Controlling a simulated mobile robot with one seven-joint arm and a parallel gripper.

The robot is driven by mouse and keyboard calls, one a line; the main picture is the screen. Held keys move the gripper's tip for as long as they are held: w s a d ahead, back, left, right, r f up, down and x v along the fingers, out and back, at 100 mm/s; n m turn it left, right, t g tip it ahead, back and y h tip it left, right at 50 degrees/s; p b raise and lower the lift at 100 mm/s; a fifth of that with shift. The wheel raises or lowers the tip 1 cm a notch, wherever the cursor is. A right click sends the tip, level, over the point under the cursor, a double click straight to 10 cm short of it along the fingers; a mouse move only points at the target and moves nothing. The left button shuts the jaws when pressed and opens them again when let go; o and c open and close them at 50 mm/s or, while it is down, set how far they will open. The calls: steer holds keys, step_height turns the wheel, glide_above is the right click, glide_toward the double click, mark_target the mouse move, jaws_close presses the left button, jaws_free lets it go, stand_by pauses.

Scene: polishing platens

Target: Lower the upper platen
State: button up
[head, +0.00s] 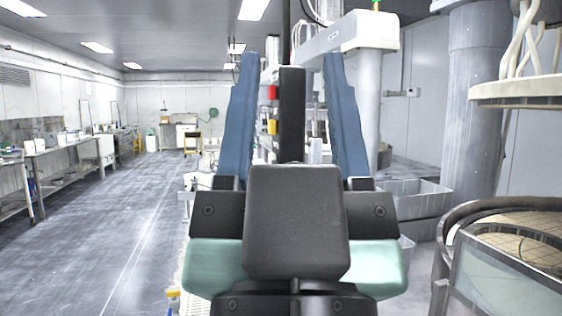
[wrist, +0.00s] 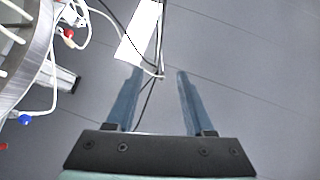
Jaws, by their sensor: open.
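The upper platen (head: 520,92) is a pale round disc at the right edge of the head view, with thick hoses above it. It hangs above the lower platen (head: 530,228), with a clear gap between them. My gripper (head: 291,56) is open, its two blue fingers pointing away from me, left of the platens in the picture. A dark upright box (head: 291,115) shows between the fingers, with a red part (head: 272,92) and a yellow part (head: 272,127) at its left edge. My gripper (wrist: 158,70) also shows open in the wrist view, with nothing held between its fingers.
A metal curved body (wrist: 28,45) with white hoses and red and blue fittings fills the wrist view's left edge. A clear guard (head: 505,275) stands before the lower platen. Grey bins (head: 425,195) stand right of my gripper. The floor (head: 90,245) at left is open beside benches (head: 50,160).

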jaws_close()
stand_by(1.4)
